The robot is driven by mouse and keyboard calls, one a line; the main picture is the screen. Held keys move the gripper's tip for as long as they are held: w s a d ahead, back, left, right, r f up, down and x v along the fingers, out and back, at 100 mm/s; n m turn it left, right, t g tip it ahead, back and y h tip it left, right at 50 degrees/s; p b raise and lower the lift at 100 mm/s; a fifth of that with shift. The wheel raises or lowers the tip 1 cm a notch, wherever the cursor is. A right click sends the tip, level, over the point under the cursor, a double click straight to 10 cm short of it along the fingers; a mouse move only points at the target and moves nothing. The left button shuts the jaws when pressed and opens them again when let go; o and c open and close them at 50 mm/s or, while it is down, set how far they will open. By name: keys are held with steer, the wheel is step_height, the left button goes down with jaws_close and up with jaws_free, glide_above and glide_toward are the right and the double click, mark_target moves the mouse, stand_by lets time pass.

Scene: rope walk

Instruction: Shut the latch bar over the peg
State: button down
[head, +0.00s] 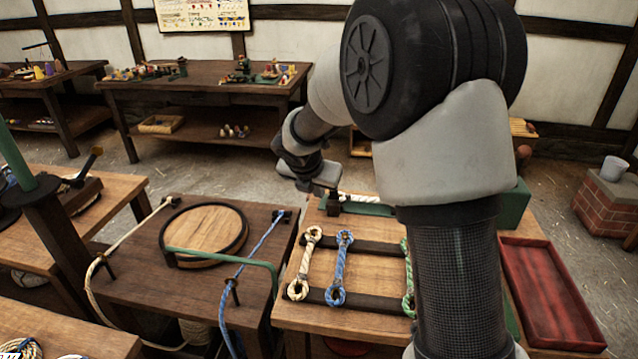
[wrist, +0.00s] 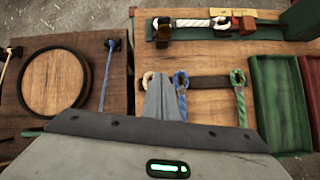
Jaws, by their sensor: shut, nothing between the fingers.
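My gripper (wrist: 163,82) is shut and empty, its grey fingers together in the wrist view. In the head view its end (head: 318,182) hangs at the far left of the right-hand bench, partly behind my arm. The green board (wrist: 190,32) lies across the far end of that bench. A white rope (wrist: 194,22) lies on it, its eye towards the right. A reddish-brown piece (wrist: 241,22), perhaps the latch bar, is at the rope's right end. The peg is not clearly visible. In the head view the board (head: 368,208) is partly hidden by my arm.
Tan (head: 302,263), blue (head: 341,268) and green (wrist: 240,98) looped ropes lie across dark rails. A green tray (wrist: 281,105) and a red tray (head: 545,290) are to the right. A round wooden disc (head: 206,232) and green rod (head: 225,257) are on the left-hand bench.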

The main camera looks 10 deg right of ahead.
steer(key=shift+f, duration=0.1)
steer(key=w+d+f, duration=0.4)
steer(key=w+f, duration=0.2)
steer(key=w, duration=0.2)
steer(key=shift+w+f+b, duration=0.35)
steer(key=shift+r, duration=0.2)
stand_by(0.4)
